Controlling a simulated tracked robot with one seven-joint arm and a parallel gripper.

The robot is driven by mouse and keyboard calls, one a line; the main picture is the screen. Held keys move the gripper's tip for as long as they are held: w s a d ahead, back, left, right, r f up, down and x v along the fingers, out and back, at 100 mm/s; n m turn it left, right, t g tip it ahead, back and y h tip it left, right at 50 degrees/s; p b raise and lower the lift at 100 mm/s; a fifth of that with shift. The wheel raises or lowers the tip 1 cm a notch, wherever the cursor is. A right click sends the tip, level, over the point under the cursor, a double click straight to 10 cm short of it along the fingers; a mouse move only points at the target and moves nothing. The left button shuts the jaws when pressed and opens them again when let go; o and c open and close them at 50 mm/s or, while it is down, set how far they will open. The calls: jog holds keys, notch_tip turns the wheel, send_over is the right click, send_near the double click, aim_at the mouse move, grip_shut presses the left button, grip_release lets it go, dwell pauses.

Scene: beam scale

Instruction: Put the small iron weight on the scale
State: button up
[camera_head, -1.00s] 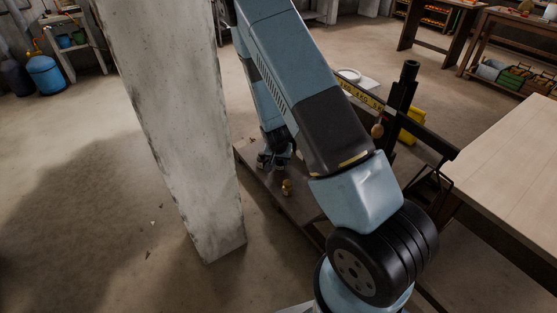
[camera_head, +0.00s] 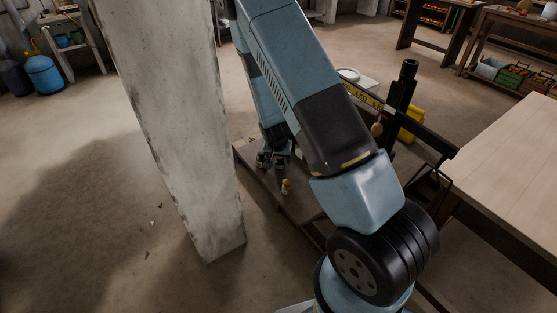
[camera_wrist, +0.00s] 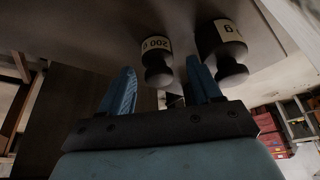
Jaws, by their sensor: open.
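Two dark iron weights with pale labels stand on the dark surface in the wrist view. The smaller weight (camera_wrist: 157,62), marked 200 g, appears between the two blue fingers of my gripper (camera_wrist: 162,76). The larger weight (camera_wrist: 221,52) is to its right, just past the right finger. My gripper is open with nothing held; how far its fingertips are from the small weight is unclear. In the head view my gripper (camera_head: 271,162) is low over the bench. The beam scale (camera_head: 398,98) stands behind my arm with a pale pan (camera_head: 349,75), partly hidden.
A small brass-coloured piece (camera_head: 286,187) stands on the low dark bench (camera_head: 300,204) near my gripper. A concrete pillar (camera_head: 180,120) rises close to the bench's left. A pale wooden table (camera_head: 510,165) is at right.

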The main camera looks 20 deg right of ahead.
jog(key=s+r+n+y, duration=0.1)
jog(key=s+r, duration=0.4)
jog(key=r, duration=0.6)
jog(key=s+r+n+y, duration=0.1)
jog(key=s+r, duration=0.3)
jog(key=r, duration=0.8)
jog(key=s+r+y, duration=0.1)
jog(key=s+r, duration=0.4)
jog(key=r, duration=0.6)
jog(key=s+r+n, duration=0.1)
jog(key=s+r, duration=0.5)
jog(key=s, duration=0.3)
jog(key=s+d+r+n+t+h, duration=0.1)
jog(key=s+r+n, duration=0.1)
jog(key=s+r, duration=0.4)
jog(key=s, duration=0.2)
jog(key=shift+s+r+t, duration=0.25)
jog(key=shift+s+t, duration=0.05)
jog(key=shift+s, duration=0.1)
